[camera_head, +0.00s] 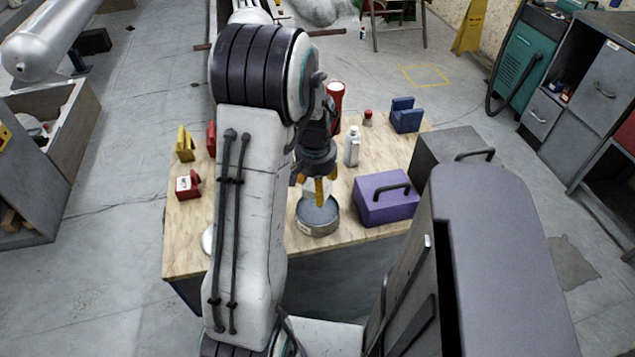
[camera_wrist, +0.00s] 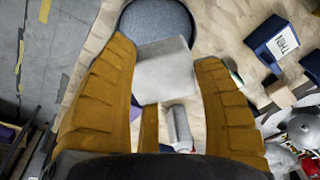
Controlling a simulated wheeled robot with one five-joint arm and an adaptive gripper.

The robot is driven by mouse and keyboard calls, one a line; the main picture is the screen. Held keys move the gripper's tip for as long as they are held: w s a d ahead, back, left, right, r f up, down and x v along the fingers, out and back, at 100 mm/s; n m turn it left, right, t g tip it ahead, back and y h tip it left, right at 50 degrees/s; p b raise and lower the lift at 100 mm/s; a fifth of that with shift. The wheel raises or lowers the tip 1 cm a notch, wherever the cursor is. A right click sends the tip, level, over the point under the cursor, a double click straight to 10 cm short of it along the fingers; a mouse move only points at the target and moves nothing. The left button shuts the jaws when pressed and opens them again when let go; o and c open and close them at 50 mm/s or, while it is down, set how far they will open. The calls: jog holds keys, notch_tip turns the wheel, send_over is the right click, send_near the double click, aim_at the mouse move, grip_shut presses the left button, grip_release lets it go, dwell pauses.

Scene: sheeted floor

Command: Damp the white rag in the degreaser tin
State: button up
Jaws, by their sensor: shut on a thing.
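The white rag (camera_head: 311,187) is held between the orange fingers of my gripper (camera_head: 316,184), and it hangs down as a pale square in the wrist view (camera_wrist: 163,68). My gripper is shut on it. The degreaser tin (camera_head: 317,222), a round grey open tin with a pale label, stands upright on the wooden table just below the rag. The tin's dark round inside also shows at the top of the wrist view (camera_wrist: 157,16). The rag's lower edge overlaps the tin's mouth in both views; I cannot tell whether it touches the inside.
A purple toolbox (camera_head: 385,198) stands close to the tin's right on the wooden table (camera_head: 345,236). A white bottle (camera_head: 352,148), a red cylinder (camera_head: 336,98) and a blue holder (camera_head: 405,116) stand behind. A red box (camera_head: 186,186) and yellow holder (camera_head: 184,145) are left.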

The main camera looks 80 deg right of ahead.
aim_at(318, 210)
jog(key=shift+s, duration=0.15)
jog(key=shift+f+m, duration=0.15)
jog(key=shift+m, duration=0.15)
jog(key=shift+f, duration=0.15)
jog(key=shift+f+b, duration=1.55)
jog(key=shift+f, duration=1.15)
jog(key=shift+a+f+b, duration=0.1)
jog(key=shift+f+b, duration=0.45)
dwell(0.5)
jog(key=shift+r, duration=0.1)
jog(key=shift+r+p, duration=2.55)
jog(key=shift+r, duration=0.95)
